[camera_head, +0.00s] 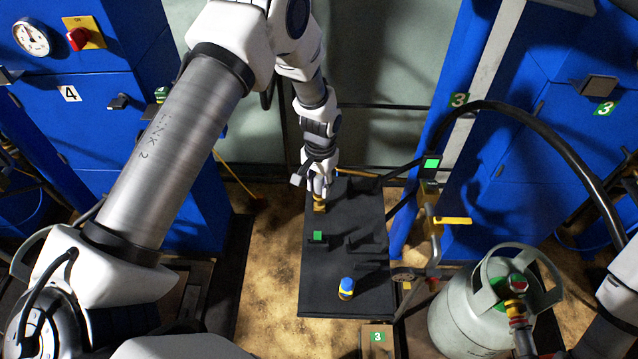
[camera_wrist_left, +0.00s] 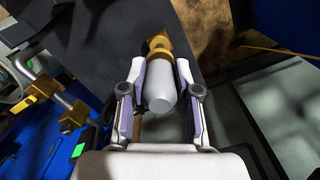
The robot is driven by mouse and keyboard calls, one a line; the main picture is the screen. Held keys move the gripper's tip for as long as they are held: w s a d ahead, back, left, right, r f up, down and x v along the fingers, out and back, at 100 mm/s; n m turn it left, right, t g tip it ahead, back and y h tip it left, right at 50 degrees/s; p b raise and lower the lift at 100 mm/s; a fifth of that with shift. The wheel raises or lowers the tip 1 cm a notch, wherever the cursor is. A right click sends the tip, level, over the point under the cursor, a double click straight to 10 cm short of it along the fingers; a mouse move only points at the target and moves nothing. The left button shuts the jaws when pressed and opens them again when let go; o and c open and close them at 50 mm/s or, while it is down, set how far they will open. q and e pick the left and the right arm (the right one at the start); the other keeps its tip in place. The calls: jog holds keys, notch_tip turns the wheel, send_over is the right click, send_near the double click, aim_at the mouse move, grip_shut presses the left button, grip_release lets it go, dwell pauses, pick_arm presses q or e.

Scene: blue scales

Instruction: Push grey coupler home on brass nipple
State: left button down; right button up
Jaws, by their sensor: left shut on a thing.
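The grey coupler (camera_wrist_left: 152,85) is a smooth light-grey cylinder between the fingers of my left gripper (camera_wrist_left: 158,97) in the left wrist view. A brass fitting (camera_wrist_left: 158,46), which looks like the nipple, is at its far end, in line with it and meeting it. How far the coupler sits over the brass cannot be told. In the head view my left gripper (camera_head: 319,186) points down at the far end of the black bench, and the brass (camera_head: 319,204) shows just below it. The fingers mostly hide the coupler there. My right gripper is not seen.
The black bench top (camera_head: 330,270) carries a green-marked block (camera_head: 318,236) and a blue-and-yellow fitting (camera_head: 346,288). A pipe with a yellow-handled valve (camera_head: 453,220) stands to the right. A grey gas cylinder (camera_head: 470,318) is at lower right. A black hose (camera_head: 540,130) arches above it.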

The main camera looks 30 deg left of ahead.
aim_at(320, 178)
pick_arm(q)
jog(key=shift+f+b, duration=0.65)
jog(key=shift+f, duration=0.55)
jog(key=c, duration=0.8)
grip_release()
jog(key=shift+o, duration=0.2)
jog(key=r, duration=1.2)
jog(key=shift+w, duration=0.25)
